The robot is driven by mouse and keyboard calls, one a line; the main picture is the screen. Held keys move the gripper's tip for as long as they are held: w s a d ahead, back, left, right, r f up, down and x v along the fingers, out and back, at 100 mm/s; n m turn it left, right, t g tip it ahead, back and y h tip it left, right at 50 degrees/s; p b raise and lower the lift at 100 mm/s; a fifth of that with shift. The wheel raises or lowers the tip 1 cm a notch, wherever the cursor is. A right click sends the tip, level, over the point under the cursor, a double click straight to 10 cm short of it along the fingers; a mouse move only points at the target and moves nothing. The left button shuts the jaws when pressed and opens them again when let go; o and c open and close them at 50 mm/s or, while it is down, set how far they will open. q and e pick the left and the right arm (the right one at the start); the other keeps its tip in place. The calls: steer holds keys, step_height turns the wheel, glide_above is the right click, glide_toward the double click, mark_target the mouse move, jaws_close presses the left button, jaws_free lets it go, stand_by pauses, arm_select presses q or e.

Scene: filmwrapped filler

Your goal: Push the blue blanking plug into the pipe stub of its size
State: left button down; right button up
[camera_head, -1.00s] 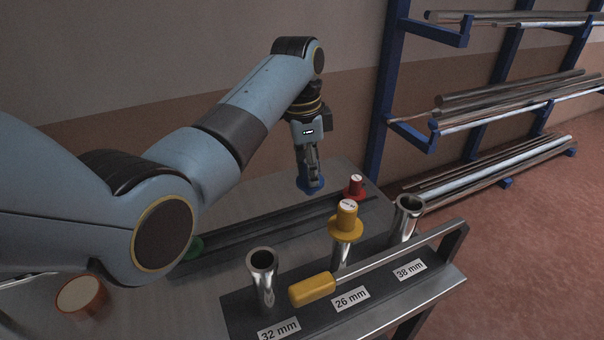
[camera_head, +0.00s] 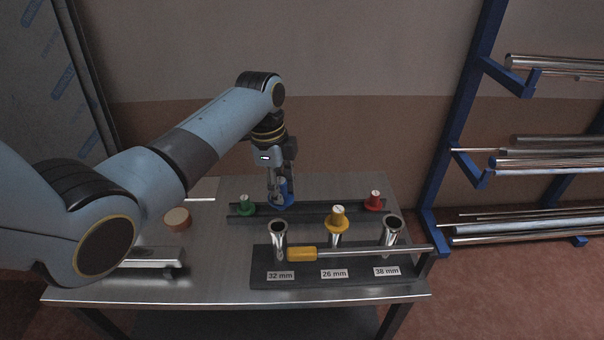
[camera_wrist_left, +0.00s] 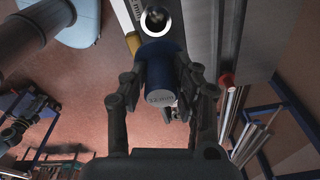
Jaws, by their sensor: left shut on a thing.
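My left gripper (camera_head: 276,194) is shut on the blue plug (camera_head: 284,188), which has a wide flange at its lower end. The plug appears in front of the rear rail, between the green and red plugs; its exact height is unclear. In the left wrist view the blue plug (camera_wrist_left: 160,62) sits between the fingers, and an open pipe mouth (camera_wrist_left: 155,20) shows just beyond it. The 32 mm stub (camera_head: 279,241) and 38 mm stub (camera_head: 392,233) are open at the top. The 26 mm stub (camera_head: 334,240) carries a yellow plug (camera_head: 338,217). My right gripper is not visible.
A green plug (camera_head: 245,203) and a red plug (camera_head: 375,199) stand on the dark rail (camera_head: 320,212). A yellow-handled tool (camera_head: 302,254) extends across the front of the stubs. A round tan-topped item (camera_head: 177,219) stands left. The bench front (camera_head: 200,284) is clear.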

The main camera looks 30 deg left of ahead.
mark_target(276, 206)
arm_select(q)
steer(key=shift+s+a+r+p, duration=0.25)
steer(key=shift+s+a+p, duration=0.1)
steer(key=shift+a, duration=0.25)
steer(key=shift+f, duration=0.2)
steer(key=shift+d+f+b, duration=0.1)
steer(key=shift+f+b, duration=0.1)
steer(key=shift+b, duration=0.3)
step_height(276, 206, down, 4)
steer(key=b, duration=0.4)
steer(key=shift+r, duration=0.1)
steer(key=shift+f+b, duration=0.4)
steer(key=shift+f, duration=0.25)
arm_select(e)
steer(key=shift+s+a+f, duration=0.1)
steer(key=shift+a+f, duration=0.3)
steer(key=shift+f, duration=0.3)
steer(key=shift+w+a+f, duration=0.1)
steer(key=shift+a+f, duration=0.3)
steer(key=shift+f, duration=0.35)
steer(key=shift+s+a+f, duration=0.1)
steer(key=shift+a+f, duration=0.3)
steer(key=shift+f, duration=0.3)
arm_select(q)
steer(key=shift+p, duration=0.35)
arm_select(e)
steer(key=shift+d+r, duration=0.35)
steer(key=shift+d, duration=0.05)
